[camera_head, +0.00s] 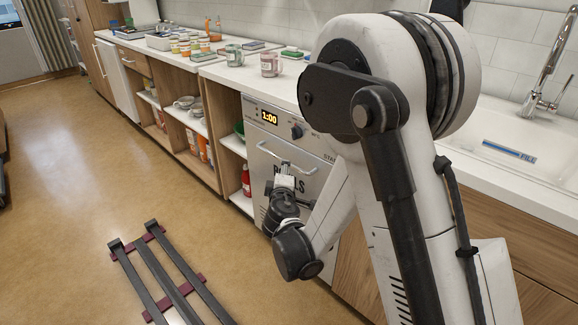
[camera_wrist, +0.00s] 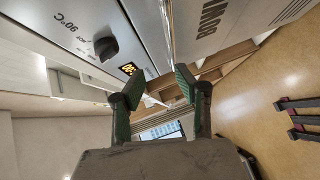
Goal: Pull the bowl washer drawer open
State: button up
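The bowl washer (camera_head: 263,135) is a silver front under the counter, with a lit 1:00 display and a dark knob. Its drawer front (camera_head: 263,170) carries large lettering and a pale bar handle (camera_head: 270,149). I see no clear gap around the drawer in the head view. My arm hides the washer's right part.
Open shelves (camera_head: 190,122) with bottles stand left of the washer. Cups and jars stand on the counter (camera_head: 222,75) above. A sink (camera_head: 520,128) is at the right. A dark rack with red crossbars (camera_head: 165,275) lies on the floor; floor before the washer is otherwise largely clear.

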aim_at(281, 159)
jog(key=shift+n+y, duration=0.3)
jog(key=shift+n, duration=0.2)
jog(key=w+f+b, duration=0.1)
jog(key=w, duration=0.3)
jog(key=w+a+f+b, duration=0.1)
jog(key=w, duration=0.3)
jog(key=w+f+b, duration=0.1)
jog(key=w+f, duration=0.1)
jog(key=w, duration=0.3)
jog(key=shift+a+f+b, duration=0.1)
jog(key=shift+a+b, duration=0.1)
jog(key=shift+b, duration=0.2)
grip_shut()
